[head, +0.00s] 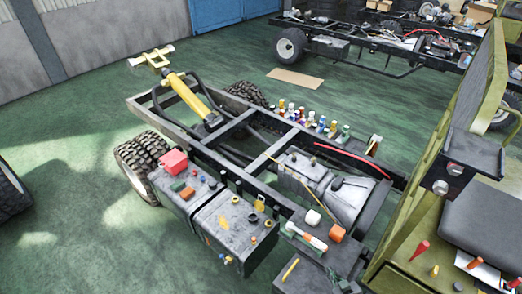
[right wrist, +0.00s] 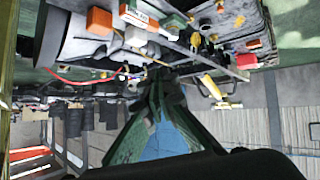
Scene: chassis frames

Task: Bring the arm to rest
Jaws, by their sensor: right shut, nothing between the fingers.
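My right gripper (right wrist: 165,78) shows in the right wrist view, dark and seen from its own wrist. Its fingers run together below the truck frame, shut with nothing between them. In that view the scene appears upside down. I cannot make out the right gripper clearly in the head view. My left gripper is in neither view.
A bare truck chassis (head: 237,125) fills the head view's middle, with grey tanks (head: 235,225), a red box (head: 173,161), an orange block (head: 337,232) and several small bottles on it. An olive cab (head: 405,225) stands at right. Green floor (head: 70,150) is open at left.

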